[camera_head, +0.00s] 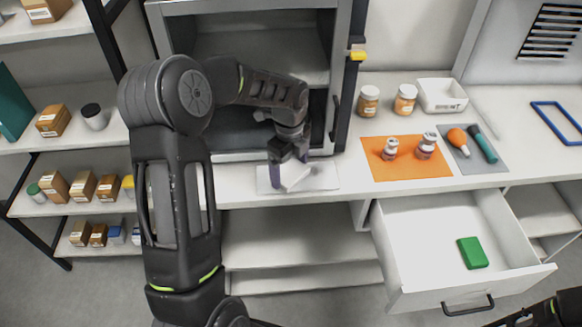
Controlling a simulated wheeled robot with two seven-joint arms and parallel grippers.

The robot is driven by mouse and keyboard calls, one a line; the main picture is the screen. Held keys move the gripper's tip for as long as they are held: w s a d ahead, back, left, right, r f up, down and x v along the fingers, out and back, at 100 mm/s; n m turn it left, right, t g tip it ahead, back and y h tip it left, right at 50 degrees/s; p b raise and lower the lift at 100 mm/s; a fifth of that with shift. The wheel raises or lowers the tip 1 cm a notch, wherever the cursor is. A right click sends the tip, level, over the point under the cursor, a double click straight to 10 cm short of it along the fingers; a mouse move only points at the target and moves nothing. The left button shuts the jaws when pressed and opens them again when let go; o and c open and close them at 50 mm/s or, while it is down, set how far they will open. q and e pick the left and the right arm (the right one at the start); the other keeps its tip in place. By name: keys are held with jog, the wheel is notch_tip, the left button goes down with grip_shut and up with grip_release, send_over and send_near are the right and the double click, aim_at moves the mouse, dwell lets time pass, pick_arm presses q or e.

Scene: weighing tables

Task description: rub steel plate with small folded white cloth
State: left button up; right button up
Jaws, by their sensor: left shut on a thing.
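My left arm reaches in from the left, and its gripper (288,178) points down at the table, shut on the small folded white cloth (296,178). The cloth is over the light steel plate (325,175), which lies flat on the white table in front of the open cabinet. The cloth looks low against the plate, but I cannot tell for sure that it touches. The gripper hides part of both. At the lower right corner a part of my right arm shows, but its fingertips are not visible.
An orange mat (378,172) with two small vials lies right of the plate. Two jars, a white bin (441,95) and a grey mat (487,160) with two tools are further right. An open drawer (425,250) holding a green block (472,253) juts out below. Shelves with boxes stand left.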

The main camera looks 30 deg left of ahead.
pick_arm(q)
jog(key=shift+s+a+f, duration=0.2)
jog(key=shift+s+a, duration=0.95)
jog(key=shift+a, duration=0.25)
notch_tip(320, 180, up, 6)
jog(key=p, duration=0.4)
jog(key=shift+p, duration=0.35)
jog(key=shift+r, duration=0.1)
jog(key=shift+w, duration=0.1)
jog(key=shift+r+p, duration=0.4)
jog(key=shift+r, duration=1.1)
